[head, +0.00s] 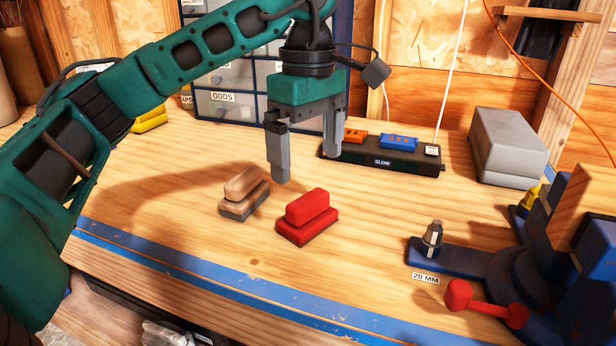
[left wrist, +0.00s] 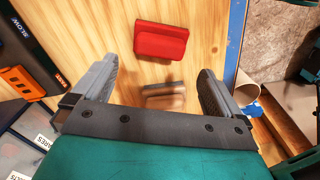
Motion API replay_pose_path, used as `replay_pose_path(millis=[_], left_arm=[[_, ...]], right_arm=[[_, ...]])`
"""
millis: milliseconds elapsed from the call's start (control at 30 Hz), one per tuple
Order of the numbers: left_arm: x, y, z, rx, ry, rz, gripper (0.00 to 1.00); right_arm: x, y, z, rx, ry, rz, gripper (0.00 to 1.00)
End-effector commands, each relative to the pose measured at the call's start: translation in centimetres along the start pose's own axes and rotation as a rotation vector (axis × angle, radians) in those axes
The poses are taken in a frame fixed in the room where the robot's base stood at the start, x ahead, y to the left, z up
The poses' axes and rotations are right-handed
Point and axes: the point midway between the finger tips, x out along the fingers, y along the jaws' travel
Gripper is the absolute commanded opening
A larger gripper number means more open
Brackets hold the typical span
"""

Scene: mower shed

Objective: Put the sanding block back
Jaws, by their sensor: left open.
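Two small handled blocks lie side by side on the wooden bench (head: 370,260). One has a tan wooden grip on a grey base (head: 243,193) and looks like the sanding block; the other is all red (head: 307,217). My left gripper (head: 306,168) is open and empty, pointing down above and behind the blocks, touching neither. In the left wrist view the wooden-topped block (left wrist: 163,92) shows between the open fingers, further down at bench level, and the red block (left wrist: 160,42) lies beyond it. My right gripper is out of view.
A black charger (head: 380,157) marked SLOW, holding orange and blue packs, stands behind the gripper. A grey box (head: 510,145) is at the back right. A blue vise-like tool (head: 540,250) fills the right front. A drawer cabinet (head: 225,100) stands at the back. The bench's middle right is clear.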

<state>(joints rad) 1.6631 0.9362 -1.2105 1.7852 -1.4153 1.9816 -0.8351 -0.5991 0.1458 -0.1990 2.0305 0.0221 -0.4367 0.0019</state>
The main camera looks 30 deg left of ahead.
Motion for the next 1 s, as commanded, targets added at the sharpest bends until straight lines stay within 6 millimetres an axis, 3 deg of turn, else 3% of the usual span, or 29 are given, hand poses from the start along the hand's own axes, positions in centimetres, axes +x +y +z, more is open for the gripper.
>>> replay_pose_path(millis=[133, 267, 1000], left_arm=[[-3.0, 0.0, 0.0, 0.000, 0.001, 0.002, 1.00], [-4.0, 0.0, 0.0, 0.000, 0.001, 0.001, 1.00], [-4.1, 0.0, 0.0, 0.001, 0.001, -0.001, 1.00]], right_arm=[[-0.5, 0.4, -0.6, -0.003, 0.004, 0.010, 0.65], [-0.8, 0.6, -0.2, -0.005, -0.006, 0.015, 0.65], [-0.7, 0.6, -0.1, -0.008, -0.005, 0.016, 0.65]])
